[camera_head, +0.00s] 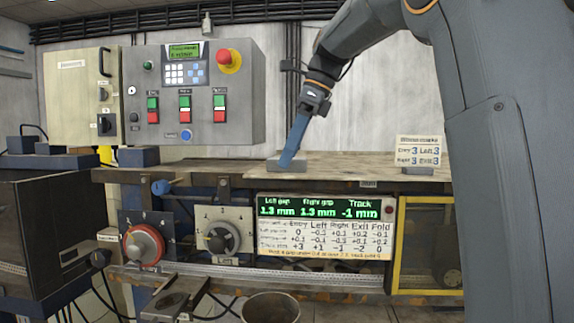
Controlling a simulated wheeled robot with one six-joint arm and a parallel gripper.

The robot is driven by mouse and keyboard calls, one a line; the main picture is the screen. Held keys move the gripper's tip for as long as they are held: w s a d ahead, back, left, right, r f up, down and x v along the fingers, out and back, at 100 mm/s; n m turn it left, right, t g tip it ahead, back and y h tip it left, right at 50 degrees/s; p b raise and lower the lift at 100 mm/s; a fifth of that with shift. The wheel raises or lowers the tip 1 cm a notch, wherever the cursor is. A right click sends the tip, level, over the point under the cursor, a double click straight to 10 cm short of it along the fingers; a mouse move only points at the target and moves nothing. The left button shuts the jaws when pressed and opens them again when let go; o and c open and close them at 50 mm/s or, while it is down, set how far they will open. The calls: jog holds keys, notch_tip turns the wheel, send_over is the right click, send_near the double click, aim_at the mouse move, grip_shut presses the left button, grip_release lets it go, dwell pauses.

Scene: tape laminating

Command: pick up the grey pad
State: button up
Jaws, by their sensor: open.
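A small grey pad (273,164) lies on the worn bench top, near its front edge in the middle of the view. My gripper (289,158) comes down from the upper right, its blue fingers slanting to the pad. The fingertips are right at the pad and cover part of its middle. The gripper is open, but the fingers overlap in this view, so the gap between them does not show. I cannot tell whether the fingers touch the pad. The pad appears to rest on the bench.
A control box (207,95) with a red emergency button stands behind left. A small sign (420,150) stands on the bench to the right. A display panel (325,226) and two dials are below the front edge. Bare bench top (340,165) lies right of the pad.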

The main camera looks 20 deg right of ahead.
jog(key=shift+f+p, duration=0.25)
jog(key=shift+p, duration=0.05)
dwell(0.5)
jog(key=shift+c, duration=0.5)
jog(key=c, duration=1.1)
jog(key=shift+r+b, duration=0.15)
jog(key=shift+b, duration=0.15)
jog(key=shift+r, duration=0.35)
jog(key=shift+r+b, duration=0.75)
jog(key=shift+r, duration=4.05)
